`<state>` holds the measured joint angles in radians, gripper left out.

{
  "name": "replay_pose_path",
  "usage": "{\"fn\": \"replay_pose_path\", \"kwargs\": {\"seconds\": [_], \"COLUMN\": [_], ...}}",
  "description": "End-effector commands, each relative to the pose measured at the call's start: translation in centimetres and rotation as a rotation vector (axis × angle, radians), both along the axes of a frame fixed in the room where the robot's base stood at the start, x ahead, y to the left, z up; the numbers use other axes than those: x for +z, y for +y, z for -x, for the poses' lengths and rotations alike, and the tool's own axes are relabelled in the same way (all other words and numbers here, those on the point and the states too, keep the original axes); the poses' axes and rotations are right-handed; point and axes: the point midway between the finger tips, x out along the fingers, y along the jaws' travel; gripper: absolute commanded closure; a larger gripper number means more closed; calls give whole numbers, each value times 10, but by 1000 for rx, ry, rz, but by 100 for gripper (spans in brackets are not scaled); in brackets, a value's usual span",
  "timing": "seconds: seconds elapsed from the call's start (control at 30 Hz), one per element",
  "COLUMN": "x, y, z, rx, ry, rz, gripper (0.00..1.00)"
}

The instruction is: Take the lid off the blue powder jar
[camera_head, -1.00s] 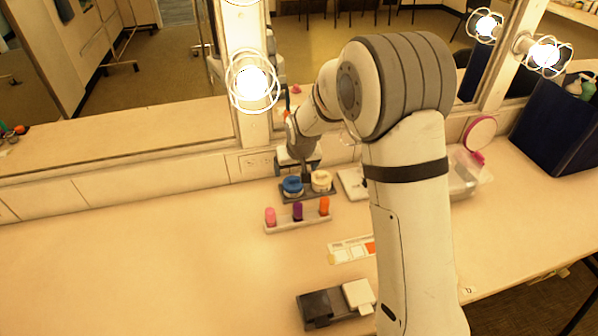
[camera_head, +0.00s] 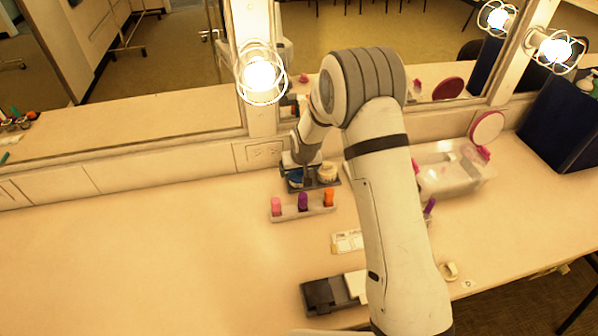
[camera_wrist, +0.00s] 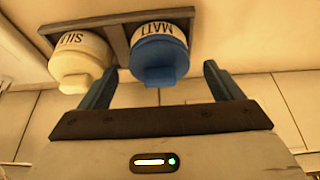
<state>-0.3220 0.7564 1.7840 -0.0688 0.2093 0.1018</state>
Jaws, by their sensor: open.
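The blue powder jar (camera_wrist: 158,50), labelled "MATT" upside down in the wrist view, stands in a dark holder (camera_wrist: 118,20) with its lid on. The lid has a small front tab. In the head view the blue jar (camera_head: 294,180) is partly hidden by my gripper (camera_head: 306,168). In the wrist view my gripper (camera_wrist: 160,72) is open, one finger on each side of the blue jar, with visible gaps. The left finger is near the space between the jars. I cannot tell whether the fingertips reach the lid's height.
A cream jar (camera_wrist: 82,58) stands close beside the blue one. A rack (camera_head: 290,213) with pink, purple and orange items is in front. A clear box (camera_head: 450,172) stands to the right; the mirror wall is behind. The counter's left side is clear.

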Motion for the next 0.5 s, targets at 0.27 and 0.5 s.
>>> {"fn": "replay_pose_path", "kwargs": {"seconds": [0.27,0.5], "x": [0,0], "y": [-1,-1], "z": [0,0], "rx": [-1,-1], "ry": [0,0], "rz": [0,1], "gripper": [24,44]}}
